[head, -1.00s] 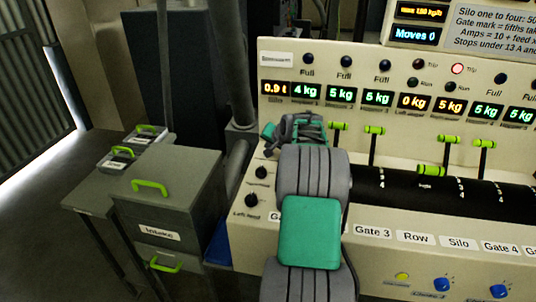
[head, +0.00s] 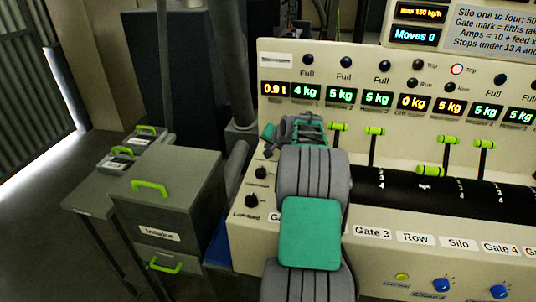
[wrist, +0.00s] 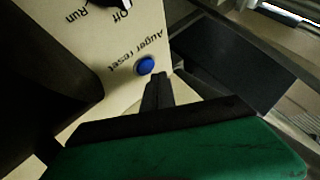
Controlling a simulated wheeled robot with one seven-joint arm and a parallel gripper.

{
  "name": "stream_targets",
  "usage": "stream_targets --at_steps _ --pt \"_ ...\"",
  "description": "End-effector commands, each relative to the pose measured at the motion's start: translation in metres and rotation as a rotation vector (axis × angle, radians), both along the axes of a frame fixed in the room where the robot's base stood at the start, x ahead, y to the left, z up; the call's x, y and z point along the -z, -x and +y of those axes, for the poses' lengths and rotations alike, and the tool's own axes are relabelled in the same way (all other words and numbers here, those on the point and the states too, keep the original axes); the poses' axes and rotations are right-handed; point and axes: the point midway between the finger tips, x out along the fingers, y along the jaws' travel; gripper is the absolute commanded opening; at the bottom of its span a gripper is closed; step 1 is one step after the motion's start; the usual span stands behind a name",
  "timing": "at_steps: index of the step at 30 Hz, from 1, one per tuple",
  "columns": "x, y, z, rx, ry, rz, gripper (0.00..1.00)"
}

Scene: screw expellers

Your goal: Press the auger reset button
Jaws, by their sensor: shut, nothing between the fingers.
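The blue auger reset button (wrist: 146,66) sits on a cream panel, beside the printed label "Auger reset" (wrist: 124,52), in the wrist view. My gripper (wrist: 158,77) is shut and empty, with its dark fingertips just below and right of the button in that view. The button is not covered; a small gap shows in the picture, but I cannot tell the depth between them. In the head view my gripper (head: 270,135) is at the left end of the cream machine (head: 300,65), behind my arm. The auger reset button cannot be seen there.
An Off/Run knob (wrist: 113,3) is on the same panel. In the head view, gate levers with green handles (head: 375,131) and a black tube (head: 400,190) line the machine. A grey intake cabinet (head: 165,185) stands left of it. A red lamp (head: 457,69) is lit.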

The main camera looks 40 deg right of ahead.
Motion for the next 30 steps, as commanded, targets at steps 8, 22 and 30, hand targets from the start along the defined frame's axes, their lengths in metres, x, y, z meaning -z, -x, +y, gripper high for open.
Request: stream_targets --at_steps 8,22,30 --pt "0.0000 0.0000 0.0000 0.000 0.000 0.000 0.00" --pt "0.0062 -0.0003 0.0001 0.000 0.000 0.000 0.00" --pt "0.0082 -0.0006 -0.0001 0.001 0.001 -0.001 0.00"
